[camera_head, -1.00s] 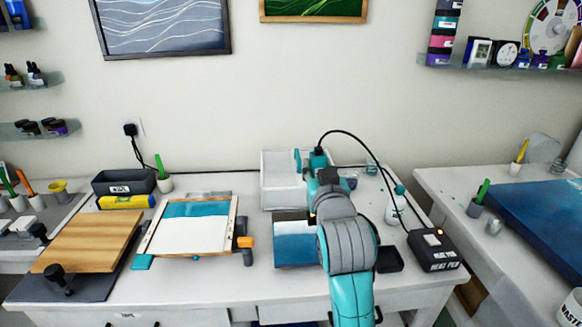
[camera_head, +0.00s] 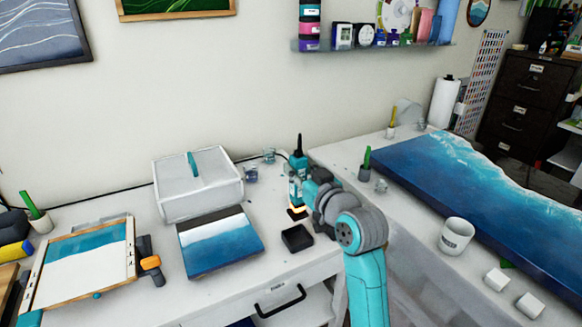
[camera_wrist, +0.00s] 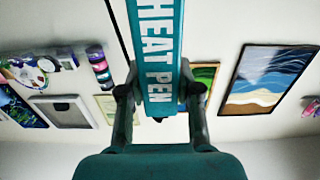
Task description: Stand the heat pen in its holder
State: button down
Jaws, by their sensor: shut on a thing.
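The heat pen (camera_head: 299,158) is teal with a dark tip and stands roughly upright, tip up, in the head view. In the wrist view its lettered teal body (camera_wrist: 160,50) lies between my two fingers. My gripper (camera_head: 298,172) is shut on it, and it also shows in the wrist view (camera_wrist: 160,90). They are above the right end of the white workbench.
A side table with a large blue panel (camera_head: 470,190) and a white cup (camera_head: 456,236) is right.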

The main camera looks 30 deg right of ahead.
aim_at(301, 203)
jog(key=shift+f, duration=4.5)
jog(key=c, duration=0.7)
grip_release()
jog(key=s, duration=1.2)
jog(key=shift+a+f, duration=0.1)
